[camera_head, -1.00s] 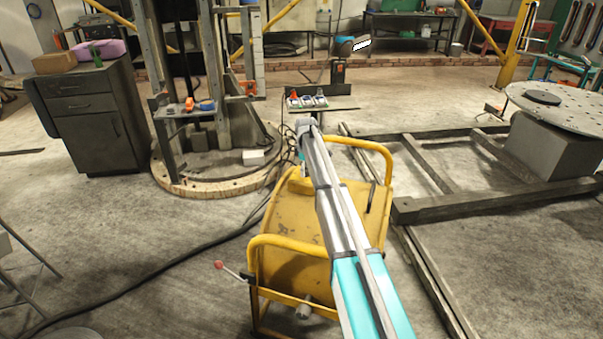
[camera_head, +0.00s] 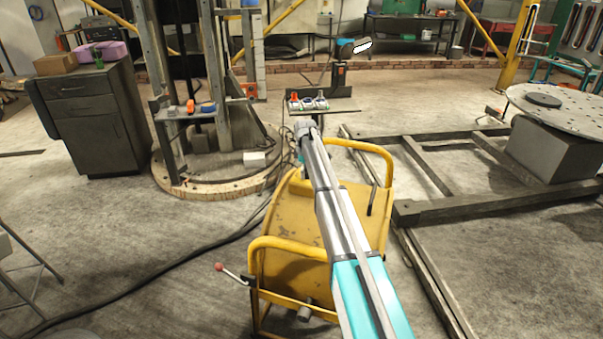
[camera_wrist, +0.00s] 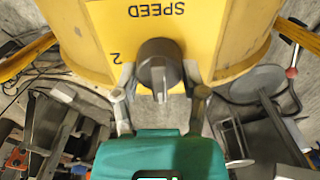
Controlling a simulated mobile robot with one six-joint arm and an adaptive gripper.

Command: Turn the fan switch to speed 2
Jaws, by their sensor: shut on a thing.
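The fan switch (camera_wrist: 158,62) is a dark grey round knob with a raised grip bar on a yellow panel (camera_wrist: 215,20) in the wrist view. The bar points down in the picture. The word SPEED is printed upside down above the knob, and an upside-down 2 lies to its left. My gripper (camera_wrist: 160,85) has one finger on each side of the knob, shut on it. In the head view my arm reaches over the yellow machine (camera_head: 285,225). The knob and my fingertips cannot be made out there.
A floor frame of dark beams (camera_head: 430,205) lies right of the machine. A dark cabinet (camera_head: 90,115) and a column on a round base (camera_head: 215,180) stand to the left. A black cable (camera_head: 150,270) runs over the floor.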

